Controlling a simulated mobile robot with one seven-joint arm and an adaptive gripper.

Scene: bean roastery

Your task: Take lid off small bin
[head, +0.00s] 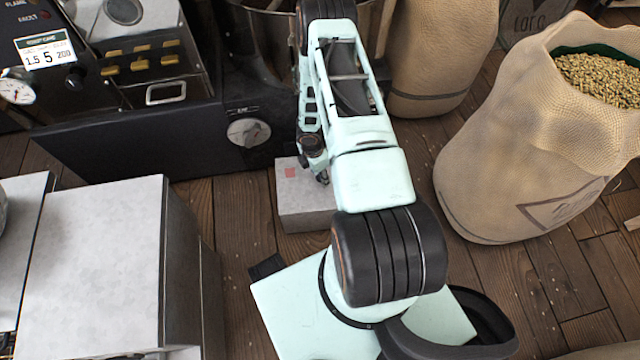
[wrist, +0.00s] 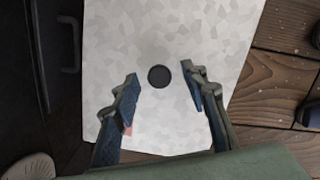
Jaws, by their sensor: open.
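The small bin (head: 305,218) is a pale grey box on the wooden floor in the head view, partly hidden behind my arm. Its light, mottled lid (wrist: 215,40) fills the middle of the wrist view, with a small round black knob (wrist: 159,77) on it. A small red mark (head: 290,172) shows on the lid. My gripper (wrist: 160,78) is open and empty, with the knob appearing between its two fingertips. I cannot tell how far the fingertips are above the lid. In the head view my arm hides most of the gripper.
A black machine (head: 130,130) with a round knob stands behind and left of the bin. A burlap sack (head: 520,160) full of beans stands at right, and another sack (head: 430,60) is behind. A grey cabinet (head: 90,260) is at front left. Bare floor (head: 235,220) lies between.

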